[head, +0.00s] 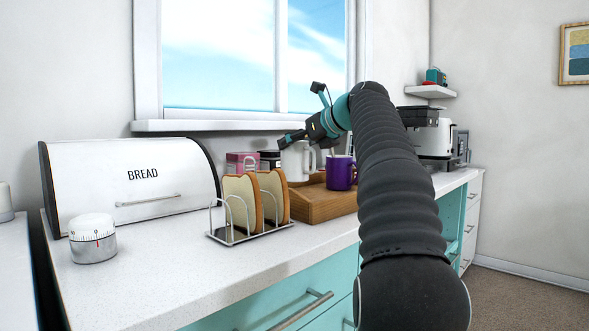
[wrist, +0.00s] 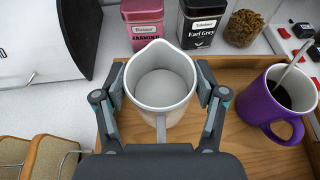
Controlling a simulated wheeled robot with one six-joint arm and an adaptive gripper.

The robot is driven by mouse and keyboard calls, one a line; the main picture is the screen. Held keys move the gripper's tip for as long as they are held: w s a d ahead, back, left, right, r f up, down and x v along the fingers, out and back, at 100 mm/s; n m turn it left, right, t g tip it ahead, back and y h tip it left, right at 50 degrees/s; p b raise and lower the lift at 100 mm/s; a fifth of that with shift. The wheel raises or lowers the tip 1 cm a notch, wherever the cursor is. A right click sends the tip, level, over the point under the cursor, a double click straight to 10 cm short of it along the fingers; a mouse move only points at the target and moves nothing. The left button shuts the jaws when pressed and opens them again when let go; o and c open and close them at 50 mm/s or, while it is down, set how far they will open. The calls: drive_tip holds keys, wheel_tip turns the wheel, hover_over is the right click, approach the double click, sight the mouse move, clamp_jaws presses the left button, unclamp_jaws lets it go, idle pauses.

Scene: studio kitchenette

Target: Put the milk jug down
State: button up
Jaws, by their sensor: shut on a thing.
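The jug is over the tray's left part. Whether its base touches the tray is hidden.
A purple mug (head: 341,172) with dark liquid and a spoon stands on the tray, right of the jug. Pink (wrist: 143,22) and black (wrist: 203,22) tea tins stand just behind. A toast rack (head: 233,237) with bread and a bread bin (head: 128,185) are to the left.

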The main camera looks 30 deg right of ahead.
sight(294, 161)
drive_tip(key=shift+w+a+f, duration=0.25)
drive_tip(key=shift+f, duration=0.05)
wheel_tip(294, 161, down, 4)
drive_tip(key=b, duration=0.3)
drive_tip(key=shift+r, duration=0.1)
drive_tip(key=o, duration=1.8)
